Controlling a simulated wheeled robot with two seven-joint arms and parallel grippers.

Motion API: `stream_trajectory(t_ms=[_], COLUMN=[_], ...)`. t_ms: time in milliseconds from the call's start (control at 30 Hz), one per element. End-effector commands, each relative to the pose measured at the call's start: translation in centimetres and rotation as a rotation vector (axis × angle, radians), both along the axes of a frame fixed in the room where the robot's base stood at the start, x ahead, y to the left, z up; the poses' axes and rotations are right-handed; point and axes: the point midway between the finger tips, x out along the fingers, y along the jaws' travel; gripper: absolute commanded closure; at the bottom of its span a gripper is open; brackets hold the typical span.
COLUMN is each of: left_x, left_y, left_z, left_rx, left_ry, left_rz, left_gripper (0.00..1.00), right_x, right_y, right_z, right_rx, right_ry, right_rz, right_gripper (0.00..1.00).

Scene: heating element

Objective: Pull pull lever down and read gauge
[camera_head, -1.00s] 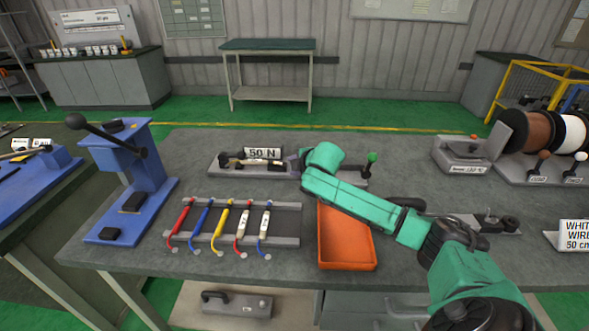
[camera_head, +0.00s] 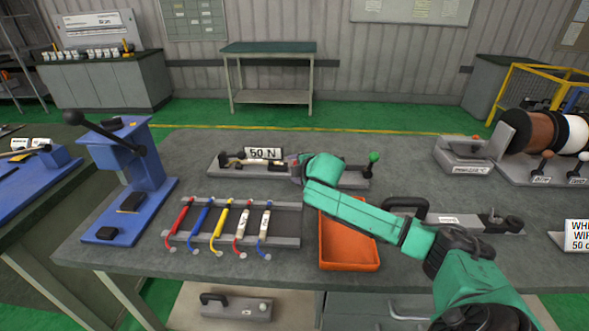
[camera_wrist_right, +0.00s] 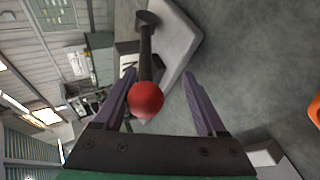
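The grey pull-test fixture (camera_head: 226,165) with a "50 N" sign (camera_head: 263,153) lies at the middle back of the bench. A lever with a green knob (camera_head: 374,157) stands at its right end. In the right wrist view a black lever (camera_wrist_right: 145,50) with a red ball knob (camera_wrist_right: 146,99) points toward the camera, beside a grey base. My right gripper (camera_wrist_right: 158,80) is open, its purple fingers on either side of the red knob, with gaps visible. In the head view this gripper (camera_head: 295,164) is at the fixture, mostly hidden by my arm. No gauge reading is legible. My left gripper is out of view.
An orange tray (camera_head: 347,265) lies below my right forearm. A rack of coloured cables (camera_head: 290,241) is in front of the fixture. A blue press (camera_head: 142,165) stands at the left, wire spools (camera_head: 533,133) at the right. A black-handled tool (camera_head: 460,224) lies right of the forearm.

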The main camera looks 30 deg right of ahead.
Motion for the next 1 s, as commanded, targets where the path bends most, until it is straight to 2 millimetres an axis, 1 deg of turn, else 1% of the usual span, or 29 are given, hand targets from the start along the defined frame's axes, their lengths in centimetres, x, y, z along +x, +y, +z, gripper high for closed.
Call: stream_trajectory(t_ms=[167,267,433,600,733,833,1000], left_x=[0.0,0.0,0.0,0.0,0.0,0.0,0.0], left_y=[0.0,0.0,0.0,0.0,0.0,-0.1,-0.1], left_z=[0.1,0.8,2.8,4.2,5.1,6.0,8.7], left_rx=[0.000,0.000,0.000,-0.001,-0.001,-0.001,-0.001], left_ry=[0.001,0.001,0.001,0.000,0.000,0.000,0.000], left_rz=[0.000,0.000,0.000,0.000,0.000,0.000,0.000], left_gripper=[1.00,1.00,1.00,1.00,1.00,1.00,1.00], right_x=[-0.1,-0.7,-2.8,-5.0,-6.4,-7.5,-9.3], right_y=[0.0,0.0,0.4,0.7,0.8,1.2,1.3], right_z=[0.1,0.6,2.3,3.5,4.2,5.0,6.4], right_rx=[0.000,-0.001,-0.004,-0.004,-0.003,-0.003,-0.003], right_ry=[0.001,0.001,0.004,0.005,0.006,0.007,0.007], right_rz=[0.000,-0.002,0.002,0.001,-0.003,0.003,-0.001], right_gripper=[0.30,0.30,0.30,0.30,0.30,0.30,0.30])
